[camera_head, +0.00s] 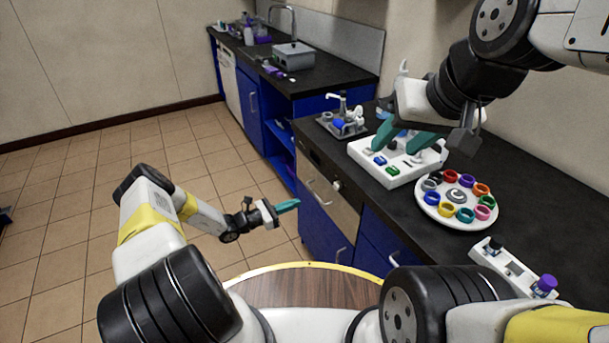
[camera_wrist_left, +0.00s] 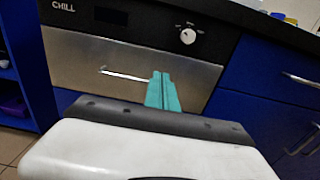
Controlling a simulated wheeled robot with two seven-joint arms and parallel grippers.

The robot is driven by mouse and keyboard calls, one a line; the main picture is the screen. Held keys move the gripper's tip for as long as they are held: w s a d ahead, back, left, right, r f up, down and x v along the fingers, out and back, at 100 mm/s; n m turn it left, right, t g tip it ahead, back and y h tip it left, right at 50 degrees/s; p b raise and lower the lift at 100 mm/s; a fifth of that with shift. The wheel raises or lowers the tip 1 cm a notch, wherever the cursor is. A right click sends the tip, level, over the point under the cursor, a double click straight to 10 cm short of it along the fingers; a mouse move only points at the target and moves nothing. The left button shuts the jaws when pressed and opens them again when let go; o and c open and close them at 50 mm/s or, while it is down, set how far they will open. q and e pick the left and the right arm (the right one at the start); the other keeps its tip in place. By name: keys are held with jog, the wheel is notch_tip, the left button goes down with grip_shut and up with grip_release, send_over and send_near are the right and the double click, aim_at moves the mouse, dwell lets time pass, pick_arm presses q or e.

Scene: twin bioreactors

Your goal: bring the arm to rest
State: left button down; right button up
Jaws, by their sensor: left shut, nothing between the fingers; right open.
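My left gripper (camera_head: 287,206) has teal fingers and is shut with nothing between them. It hangs over the tiled floor in front of the blue cabinets, below counter height and apart from them. In the left wrist view its closed fingers (camera_wrist_left: 163,92) point toward a steel drawer front marked CHILL (camera_wrist_left: 130,65). My right gripper (camera_head: 402,140) has teal fingers spread apart. It is above the white rack (camera_head: 392,172) on the dark counter; whether it touches the rack I cannot tell.
The dark counter (camera_head: 405,222) runs along the right. It carries a round white tray (camera_head: 440,215) of coloured rings, a white holder with a purple-capped vial (camera_head: 545,285), and a small dispenser stand (camera_head: 342,120).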

pick_arm(q)
jog(key=s+r+m+g+y, duration=0.3)
jog(key=s+r+m+g, duration=0.45)
jog(key=r, duration=0.85)
jog(key=s+r+m+g+y, duration=0.2)
jog(key=s+r+m+y, duration=0.2)
jog(key=r+m, duration=0.85)
jog(key=s+a+r+m+t+y, duration=0.2)
jog(key=s+a+r+t+y, duration=0.1)
jog(key=s+r, duration=0.6)
jog(key=s+a+r+m+t+y, duration=0.2)
jog(key=s+a+r, duration=0.3)
jog(key=s+r, duration=0.5)
jog(key=shift+s+r+m+t+y, duration=0.15)
jog(key=shift+s+m+t+y, duration=0.15)
jog(key=shift+s+t+y, duration=0.75)
jog(key=shift+s+h, duration=0.2)
jog(key=shift+h, duration=0.15)
